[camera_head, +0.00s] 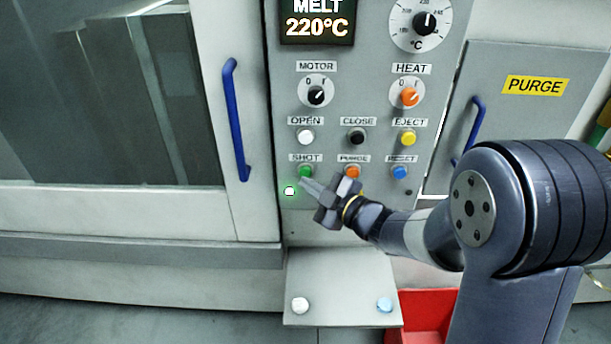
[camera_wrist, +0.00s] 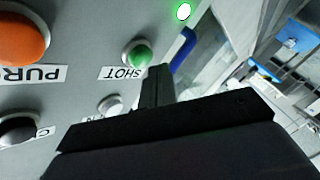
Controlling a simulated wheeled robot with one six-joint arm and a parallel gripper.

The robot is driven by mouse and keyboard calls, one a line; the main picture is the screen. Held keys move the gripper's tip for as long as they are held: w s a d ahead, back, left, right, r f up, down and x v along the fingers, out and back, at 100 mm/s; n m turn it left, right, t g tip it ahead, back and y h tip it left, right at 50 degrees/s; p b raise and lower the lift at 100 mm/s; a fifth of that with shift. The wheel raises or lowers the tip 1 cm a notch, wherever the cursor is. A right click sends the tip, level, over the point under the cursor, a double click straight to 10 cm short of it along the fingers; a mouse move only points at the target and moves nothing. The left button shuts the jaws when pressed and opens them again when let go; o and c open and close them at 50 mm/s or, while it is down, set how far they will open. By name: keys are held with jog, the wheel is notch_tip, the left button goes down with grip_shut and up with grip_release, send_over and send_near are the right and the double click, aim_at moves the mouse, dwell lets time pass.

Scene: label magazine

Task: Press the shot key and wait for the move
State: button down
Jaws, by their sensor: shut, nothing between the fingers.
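The green shot key (camera_head: 306,172) sits on the grey control panel under the SHOT label. My gripper (camera_head: 304,182) is shut and empty, its fingertips just below and in front of that key. In the wrist view the shot key (camera_wrist: 139,55) shows next to the tips of my shut fingers (camera_wrist: 158,70). I cannot tell whether the fingertips touch it. A small lamp (camera_head: 290,190) glows green at the panel's lower left, and it also shows lit in the wrist view (camera_wrist: 184,11).
The orange purge key (camera_head: 352,172) and blue reset key (camera_head: 400,172) are to the right. White open (camera_head: 305,137), black close (camera_head: 356,137) and yellow eject (camera_head: 407,138) keys sit above. A blue door handle (camera_head: 236,120) stands left. A shelf (camera_head: 340,300) juts out below the panel.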

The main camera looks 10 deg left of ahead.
jog(key=shift+s, duration=0.1)
jog(key=s, duration=0.2)
jog(key=s+d+b, duration=0.1)
jog(key=s, duration=0.2)
jog(key=shift+d+b, duration=0.1)
jog(key=shift+b, duration=0.2)
jog(key=shift+w, duration=0.2)
dwell(0.6)
jog(key=shift+s+d+p, duration=0.25)
jog(key=shift+s+p, duration=0.15)
jog(key=shift+s, duration=0.6)
jog(key=shift+s+d+p, duration=0.2)
jog(key=shift+s+p, duration=0.2)
jog(key=shift+s, duration=0.6)
jog(key=shift+w, duration=0.15)
